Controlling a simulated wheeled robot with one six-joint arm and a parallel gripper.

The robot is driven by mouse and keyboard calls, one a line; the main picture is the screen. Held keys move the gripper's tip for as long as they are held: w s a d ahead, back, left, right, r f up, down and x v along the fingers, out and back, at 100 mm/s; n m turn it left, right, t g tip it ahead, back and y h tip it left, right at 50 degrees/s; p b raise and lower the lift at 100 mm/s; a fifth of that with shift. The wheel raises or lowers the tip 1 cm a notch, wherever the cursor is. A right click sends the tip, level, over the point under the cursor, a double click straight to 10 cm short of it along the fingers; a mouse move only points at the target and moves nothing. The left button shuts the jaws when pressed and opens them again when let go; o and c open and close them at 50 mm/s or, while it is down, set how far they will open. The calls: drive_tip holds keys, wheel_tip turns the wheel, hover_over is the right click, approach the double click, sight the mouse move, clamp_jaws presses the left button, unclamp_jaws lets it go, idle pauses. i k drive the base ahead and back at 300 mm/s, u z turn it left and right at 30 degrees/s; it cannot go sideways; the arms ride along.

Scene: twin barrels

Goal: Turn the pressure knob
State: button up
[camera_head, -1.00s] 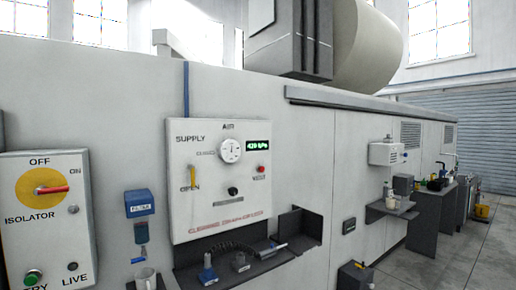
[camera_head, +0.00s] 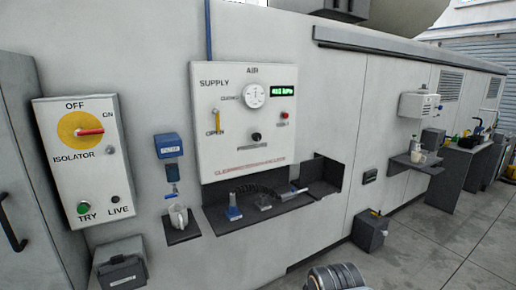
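The air supply panel (camera_head: 205,148) is a white board on the grey machine wall. A small black knob (camera_head: 256,137) sits on it below the round white pressure gauge (camera_head: 254,96). A green digital display (camera_head: 283,93) reads in kPa; its digits are too blurred to read surely. A yellow lever (camera_head: 217,121) marked OPEN points up at the panel's left, and a red button (camera_head: 284,115) is at its right.
A dark shelf (camera_head: 222,222) with a coiled hose juts out below the panel. An isolator box (camera_head: 60,179) with a red handle and a blue filter unit (camera_head: 167,146) are to the left. A rounded metallic shape (camera_head: 335,278) shows at the bottom edge. Open floor lies right.

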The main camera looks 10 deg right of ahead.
sight(256, 137)
drive_tip(key=z, duration=0.2)
drive_tip(key=i, duration=1.3)
drive_tip(key=u, duration=0.7)
